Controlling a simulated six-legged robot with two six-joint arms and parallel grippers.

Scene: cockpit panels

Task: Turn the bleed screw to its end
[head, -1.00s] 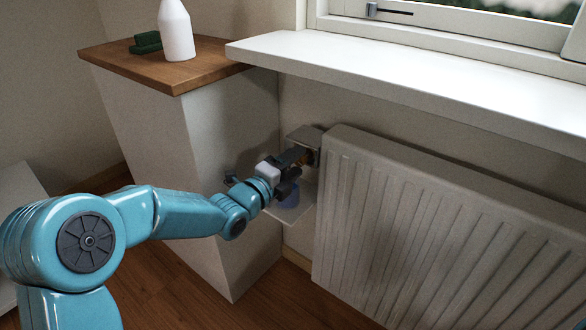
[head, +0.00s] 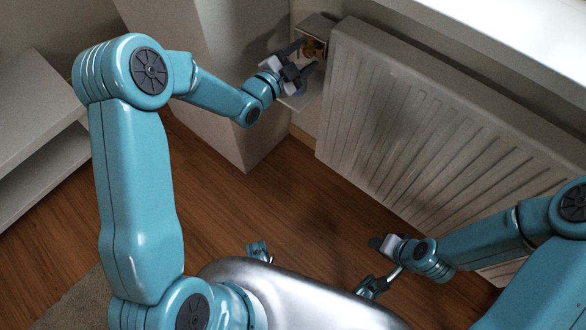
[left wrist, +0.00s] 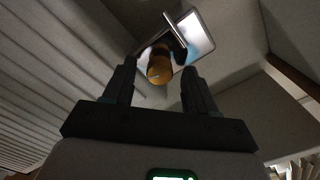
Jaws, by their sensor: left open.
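The bleed screw shows as a small orange-brass knob (head: 312,48) in a grey metal housing (head: 318,22) at the left end of the white radiator (head: 410,110). In the left wrist view the round orange end of the screw (left wrist: 160,69) lies between the two fingertips, in front of a shiny plate (left wrist: 193,36). My left gripper (head: 306,54) is open, with its fingers pointing at the screw. I see no finger touching it, and the exact depth is unclear. My right gripper (head: 376,243) is low in front of the radiator; its jaws are unclear.
A pale shelf (head: 312,102) with a partly hidden blue object (head: 300,90) sits below the screw. A white windowsill (head: 480,35) juts out above the radiator. A pale pillar (head: 225,130) stands left of it. The wooden floor (head: 270,205) in front is clear.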

